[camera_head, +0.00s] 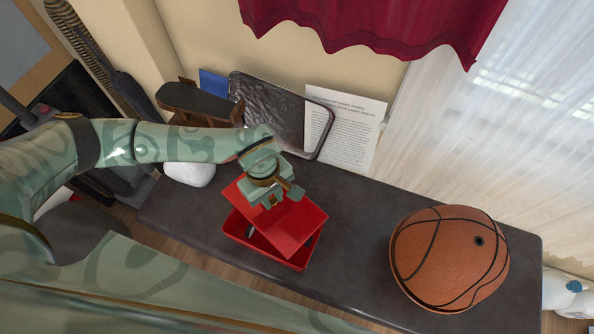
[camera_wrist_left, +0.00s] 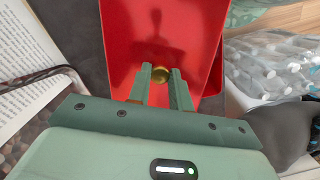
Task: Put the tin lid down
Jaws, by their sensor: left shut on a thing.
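The red tin lid (camera_head: 306,222) is in my left gripper (camera_head: 271,200), which is shut on its small brass knob. The wrist view shows the knob (camera_wrist_left: 160,74) between the fingers (camera_wrist_left: 160,80), with the lid's red face (camera_wrist_left: 190,25) beyond. The lid is over the open red tin (camera_head: 262,254), turned askew to it, so part of the tin's inside shows at the left. Something dark shows inside the tin; I cannot tell what. Whether the lid touches the rim is unclear. My right gripper is not in view.
The tin stands on a dark bench (camera_head: 352,275). A basketball (camera_head: 450,262) rests at the right. A dark tray (camera_head: 275,108) and a printed sheet (camera_head: 345,128) lean at the back. A white object (camera_head: 190,173) is at the left. Bare bench lies between tin and ball.

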